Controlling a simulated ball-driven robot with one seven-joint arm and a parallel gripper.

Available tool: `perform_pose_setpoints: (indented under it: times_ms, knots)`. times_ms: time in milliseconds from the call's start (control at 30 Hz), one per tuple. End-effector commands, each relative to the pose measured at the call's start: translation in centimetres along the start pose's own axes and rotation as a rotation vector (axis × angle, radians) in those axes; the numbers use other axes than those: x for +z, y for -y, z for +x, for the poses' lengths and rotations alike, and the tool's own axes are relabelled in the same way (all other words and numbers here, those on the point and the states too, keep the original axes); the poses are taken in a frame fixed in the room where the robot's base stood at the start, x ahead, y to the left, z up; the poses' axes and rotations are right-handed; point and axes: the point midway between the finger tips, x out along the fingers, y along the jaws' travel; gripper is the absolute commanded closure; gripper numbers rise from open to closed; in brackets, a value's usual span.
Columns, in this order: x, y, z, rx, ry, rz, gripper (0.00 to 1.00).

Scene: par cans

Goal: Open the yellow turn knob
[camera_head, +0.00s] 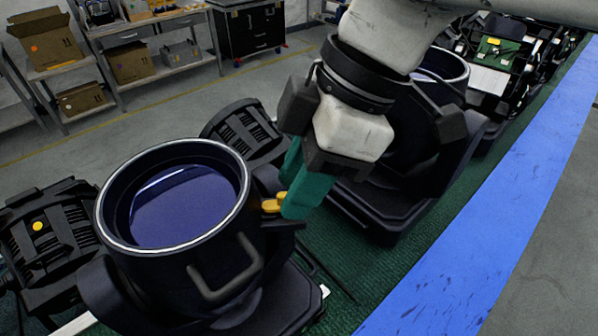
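The yellow turn knob (271,205) sits on the right side of the near par can (138,270), a black round housing with a dark blue lens facing up. My gripper (292,200) comes down from the upper right with teal fingers. Its fingertips are at the knob, and part of the yellow shows beside and behind them. The fingers overlap in this view, so I cannot tell how far apart they are or whether they press on the knob.
More black lights stand behind, one (440,72) partly hidden by my arm. A yellow dot (38,226) marks a light at left. They stand on a green mat (345,262) beside a blue strip (480,240). Shelves with cardboard boxes (130,62) are at the back left.

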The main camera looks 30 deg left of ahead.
Motion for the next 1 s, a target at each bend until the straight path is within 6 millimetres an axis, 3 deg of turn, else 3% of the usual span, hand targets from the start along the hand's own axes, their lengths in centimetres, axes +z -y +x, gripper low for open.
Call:
perform_pose_setpoints:
  times_ms: [267,633,1000]
  knots:
    - [-0.01,-0.01,0.11,0.000,0.000,-0.001,0.66]
    - [-0.02,-0.02,0.09,0.000,0.000,-0.001,1.00]
    - [0.00,-0.03,0.11,0.008,-0.001,0.014,1.00]
